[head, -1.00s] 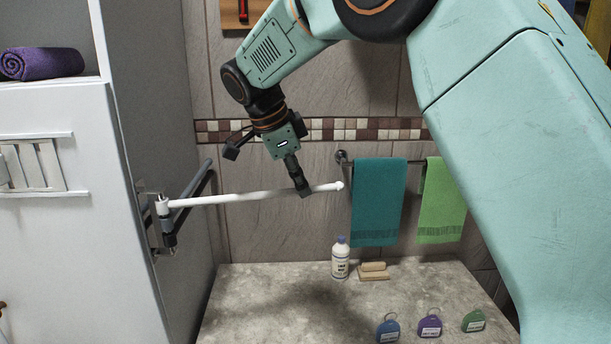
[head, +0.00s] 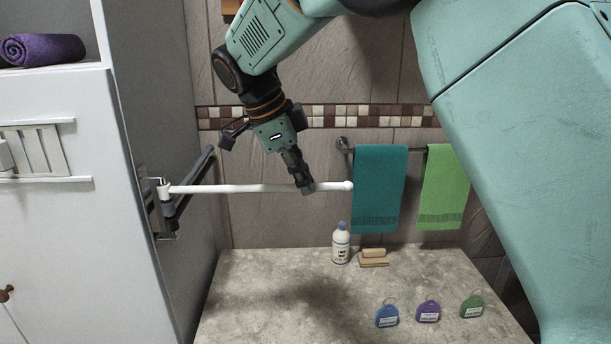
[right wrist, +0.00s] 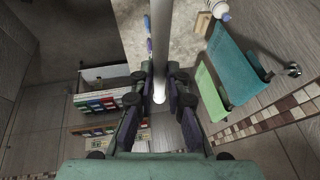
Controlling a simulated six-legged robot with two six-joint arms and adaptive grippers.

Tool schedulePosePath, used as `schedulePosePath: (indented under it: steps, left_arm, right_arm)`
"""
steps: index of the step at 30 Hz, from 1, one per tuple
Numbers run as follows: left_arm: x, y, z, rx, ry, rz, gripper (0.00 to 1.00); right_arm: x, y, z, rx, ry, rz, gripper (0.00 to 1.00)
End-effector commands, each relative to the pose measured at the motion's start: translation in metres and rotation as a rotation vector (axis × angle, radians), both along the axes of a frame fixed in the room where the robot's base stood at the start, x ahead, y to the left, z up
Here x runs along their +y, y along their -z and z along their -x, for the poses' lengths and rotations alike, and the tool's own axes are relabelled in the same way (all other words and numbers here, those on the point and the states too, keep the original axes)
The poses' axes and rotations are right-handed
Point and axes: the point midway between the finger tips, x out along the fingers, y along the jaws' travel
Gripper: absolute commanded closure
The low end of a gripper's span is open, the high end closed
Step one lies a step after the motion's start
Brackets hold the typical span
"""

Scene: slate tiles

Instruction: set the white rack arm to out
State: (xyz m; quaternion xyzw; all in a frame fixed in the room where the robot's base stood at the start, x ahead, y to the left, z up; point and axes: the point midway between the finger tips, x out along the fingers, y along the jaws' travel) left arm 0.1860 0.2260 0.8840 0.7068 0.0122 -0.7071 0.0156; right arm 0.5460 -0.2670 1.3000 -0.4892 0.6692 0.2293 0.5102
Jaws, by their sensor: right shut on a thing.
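The white rack arm (head: 240,188) is a long thin rod with a round end knob. It reaches out to the right from a hinge bracket (head: 160,208) on the side of the white cabinet. My right gripper (head: 306,187) is shut on the rod near its knob end. In the right wrist view the white rod (right wrist: 160,50) runs between the two fingers (right wrist: 159,100). A dark grey rack arm (head: 192,186) lies back along the cabinet side behind the white one. My left gripper is not in view.
A teal towel (head: 379,188) and a green towel (head: 444,188) hang on the wall rail behind the knob. Below, the stone counter (head: 260,290) holds a white bottle (head: 340,245), a wooden brush (head: 374,257) and several coloured tags. The white cabinet (head: 70,230) stands at left.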

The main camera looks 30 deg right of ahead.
Motion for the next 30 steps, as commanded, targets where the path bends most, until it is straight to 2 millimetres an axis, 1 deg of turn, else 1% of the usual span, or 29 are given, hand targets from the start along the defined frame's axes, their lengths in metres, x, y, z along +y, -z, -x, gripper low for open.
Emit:
schedulePosePath:
  steps: [2, 3, 11, 19, 22, 26, 30]
  left_arm:
    - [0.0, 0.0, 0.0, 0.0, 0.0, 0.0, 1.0]
    - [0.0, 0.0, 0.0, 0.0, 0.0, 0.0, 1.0]
    - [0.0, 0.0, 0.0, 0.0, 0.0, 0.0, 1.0]
    - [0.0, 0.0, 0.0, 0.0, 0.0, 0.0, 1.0]
    - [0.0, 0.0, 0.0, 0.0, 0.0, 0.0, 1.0]
    - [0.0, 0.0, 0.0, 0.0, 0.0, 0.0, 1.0]
    - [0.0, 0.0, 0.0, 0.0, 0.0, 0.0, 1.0]
  right_arm:
    - [0.0, -0.004, -0.002, -0.011, -0.003, 0.001, 1.0]
    - [0.0, -0.004, -0.002, -0.011, -0.003, 0.001, 0.84]
    - [-0.001, -0.002, 0.0, -0.006, 0.0, 0.001, 0.63]
    - [-0.001, -0.001, 0.001, -0.003, 0.001, 0.0, 0.63]
    - [0.001, -0.007, 0.0, -0.004, 0.0, 0.001, 0.63]
    - [0.01, -0.025, 0.0, -0.007, -0.001, 0.001, 0.63]
    - [0.022, -0.051, 0.0, -0.009, -0.001, 0.002, 0.63]
